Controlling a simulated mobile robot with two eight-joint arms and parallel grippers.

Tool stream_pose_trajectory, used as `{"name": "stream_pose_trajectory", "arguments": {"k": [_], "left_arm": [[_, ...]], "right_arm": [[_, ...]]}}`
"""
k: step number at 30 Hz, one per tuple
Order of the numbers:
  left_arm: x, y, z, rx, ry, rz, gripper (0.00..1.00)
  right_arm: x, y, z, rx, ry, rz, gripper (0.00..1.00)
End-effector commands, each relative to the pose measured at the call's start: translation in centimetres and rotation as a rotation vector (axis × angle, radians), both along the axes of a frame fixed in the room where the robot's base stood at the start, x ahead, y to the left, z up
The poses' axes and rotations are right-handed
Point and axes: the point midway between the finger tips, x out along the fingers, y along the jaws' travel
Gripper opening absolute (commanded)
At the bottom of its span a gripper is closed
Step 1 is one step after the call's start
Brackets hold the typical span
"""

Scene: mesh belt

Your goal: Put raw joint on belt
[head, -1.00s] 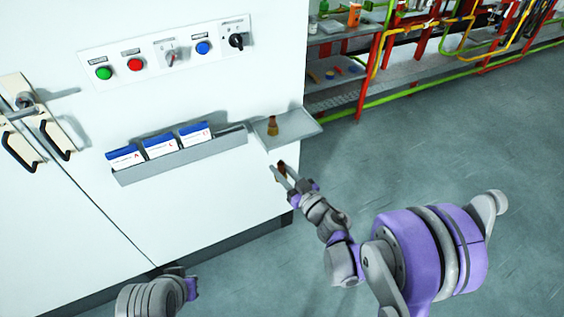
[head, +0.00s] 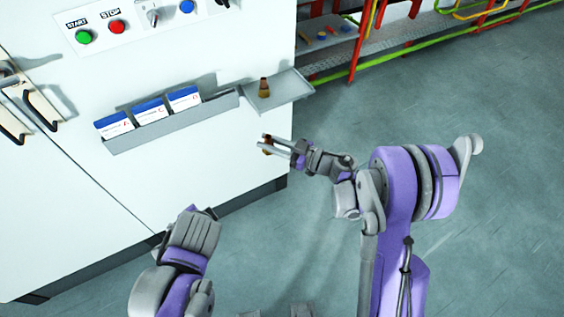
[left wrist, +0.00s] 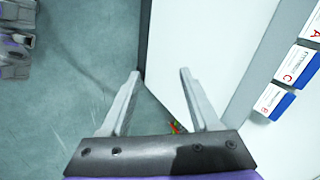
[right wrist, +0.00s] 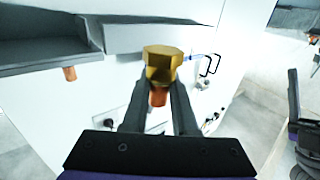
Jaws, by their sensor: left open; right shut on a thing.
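My right gripper (head: 268,141) is shut on a small joint (head: 267,148) in front of the white cabinet, below a small side tray (head: 290,88). In the right wrist view the held joint (right wrist: 161,65) has a brass hexagonal part and a copper end between the fingers. A second similar joint (head: 264,89), brass with a darker end, stands on the side tray. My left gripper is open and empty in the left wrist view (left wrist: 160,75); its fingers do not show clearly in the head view.
A grey rack (head: 172,122) with several labelled cards is on the cabinet front (head: 180,185), beside the tray. Buttons, including a green one (head: 84,38), are above. Cabinet door handles are at left.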

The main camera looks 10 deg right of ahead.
Motion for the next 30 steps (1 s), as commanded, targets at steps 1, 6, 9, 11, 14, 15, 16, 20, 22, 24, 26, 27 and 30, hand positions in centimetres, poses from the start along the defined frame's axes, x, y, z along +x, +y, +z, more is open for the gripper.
{"name": "stream_pose_trajectory", "arguments": {"k": [1,6,9,11,14,15,16,20,22,24,26,27,30], "left_arm": [[1.4,-1.7,0.3,0.121,-0.003,-0.156,0.62],[5.2,-7.1,1.9,0.601,-0.03,-0.652,0.62],[6.6,-11.2,3.1,0.884,-0.055,-0.887,0.62],[7.1,-13.6,3.9,1.043,-0.07,-1.0,0.62],[7.4,-17.2,5.1,1.27,-0.095,-1.134,0.62],[7.4,-18.4,5.5,1.344,-0.101,-1.17,0.62],[7.3,-19.1,5.8,1.392,-0.106,-1.193,0.62],[7.1,-21.2,6.5,1.529,-0.117,-1.246,0.62],[7.3,-21.5,6.6,1.559,-0.118,-1.256,0.62],[7.7,-21.5,6.6,1.571,-0.117,-1.259,0.62],[8.4,-21.4,6.4,1.572,-0.115,-1.258,0.62],[9.0,-21.3,6.2,1.571,-0.114,-1.257,0.62],[10.8,-21.0,5.6,1.569,-0.114,-1.256,0.62]], "right_arm": [[0.0,0.0,0.0,0.001,-0.001,0.0,0.0],[0.0,0.0,0.0,0.001,-0.001,-0.001,0.0],[0.0,0.0,0.0,0.001,-0.001,-0.001,0.0],[0.0,0.0,0.0,0.001,-0.001,-0.001,0.0],[0.0,0.0,0.0,0.001,-0.001,-0.001,0.0],[0.0,0.0,0.0,0.001,-0.001,-0.001,0.0],[0.0,0.0,0.0,0.001,-0.001,-0.001,0.0],[0.0,0.0,0.0,0.001,-0.001,-0.001,0.0],[0.0,0.0,0.0,0.001,-0.001,-0.001,0.0],[0.0,0.0,0.0,0.001,-0.001,-0.001,0.0],[0.0,0.0,0.0,0.001,-0.001,-0.001,0.0],[0.0,0.0,0.0,0.001,-0.001,-0.001,0.0],[0.0,0.0,0.0,0.001,-0.001,-0.001,0.0]]}}
